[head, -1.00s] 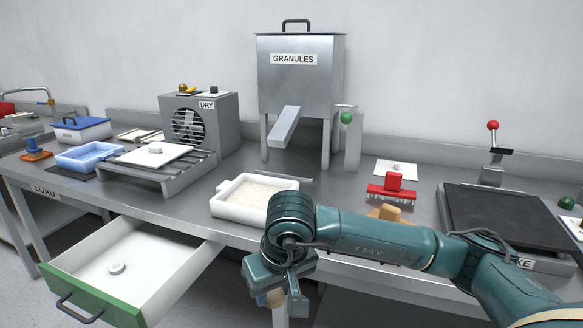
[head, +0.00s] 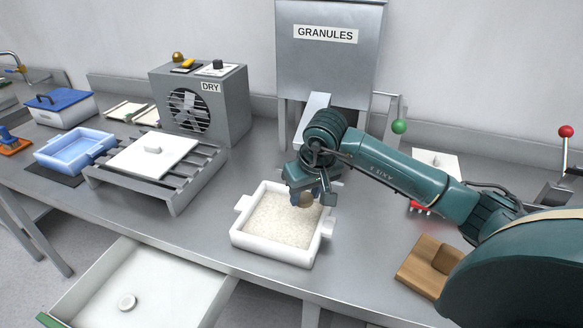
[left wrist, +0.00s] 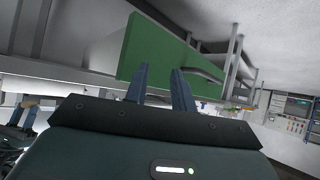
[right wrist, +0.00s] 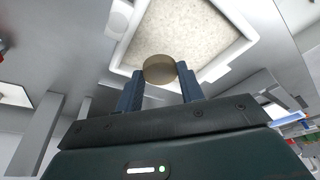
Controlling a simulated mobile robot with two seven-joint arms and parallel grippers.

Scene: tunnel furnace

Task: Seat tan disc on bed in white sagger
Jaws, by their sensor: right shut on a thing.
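The white sagger (head: 265,247) stands on the bench with a level bed of pale granules (head: 277,217) in it. My right gripper (head: 305,197) is shut on the tan disc (head: 306,201) and holds it over the back right part of the bed. In the right wrist view the disc (right wrist: 159,69) sits between the fingertips, with the granule bed beyond it; I cannot tell whether they touch. My left gripper (left wrist: 160,82) shows only in the left wrist view, its two fingers apart with nothing seen between them, near the green drawer front (left wrist: 165,50).
A slatted rack (head: 178,192) with a white plate stands left of the sagger. A wooden block (head: 425,265) lies to the right. The granules hopper (head: 325,60) rises behind.

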